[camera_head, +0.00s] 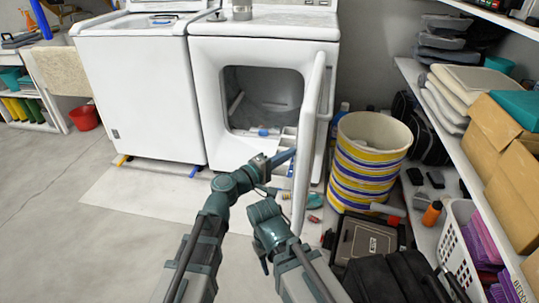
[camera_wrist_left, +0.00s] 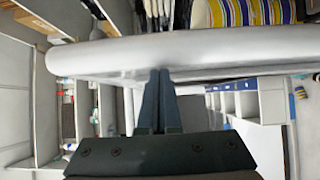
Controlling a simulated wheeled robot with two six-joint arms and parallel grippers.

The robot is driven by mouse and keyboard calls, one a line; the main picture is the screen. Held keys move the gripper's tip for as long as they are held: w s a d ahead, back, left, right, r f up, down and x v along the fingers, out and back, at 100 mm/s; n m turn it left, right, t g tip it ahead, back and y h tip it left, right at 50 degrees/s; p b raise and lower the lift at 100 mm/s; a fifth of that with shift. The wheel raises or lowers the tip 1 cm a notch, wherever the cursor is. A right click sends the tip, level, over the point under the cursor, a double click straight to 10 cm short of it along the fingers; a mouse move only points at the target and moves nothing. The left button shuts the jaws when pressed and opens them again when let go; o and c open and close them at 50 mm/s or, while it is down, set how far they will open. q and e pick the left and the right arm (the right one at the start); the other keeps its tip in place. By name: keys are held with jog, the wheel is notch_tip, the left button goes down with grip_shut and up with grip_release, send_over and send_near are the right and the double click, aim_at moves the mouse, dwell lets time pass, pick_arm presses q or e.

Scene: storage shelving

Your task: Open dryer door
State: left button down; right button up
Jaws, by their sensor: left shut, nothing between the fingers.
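The white dryer (camera_head: 265,42) stands at the back centre. Its door (camera_head: 311,120) is swung wide open to the right and shows almost edge-on, leaving the dark drum opening uncovered. My left gripper (camera_head: 290,155) is in front of the opening, on the inner side of the door, fingers pointing toward it. In the left wrist view its fingers (camera_wrist_left: 157,75) are together and empty, their tips at the pale door edge (camera_wrist_left: 200,52); I cannot tell whether they touch. My right arm shows low in the head view, but its fingers do not show.
A white washer (camera_head: 145,85) stands left of the dryer. A striped bin (camera_head: 366,160) is close behind the door on the right. Shelving with boxes (camera_head: 503,135) and a black bag (camera_head: 400,278) fill the right side. The floor (camera_head: 60,200) at left is clear.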

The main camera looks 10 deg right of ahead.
pick_arm(q)
jog(key=shift+s+d, duration=0.3)
jog(key=shift+d, duration=0.4)
pick_arm(e)
jog(key=shift+s, duration=0.15)
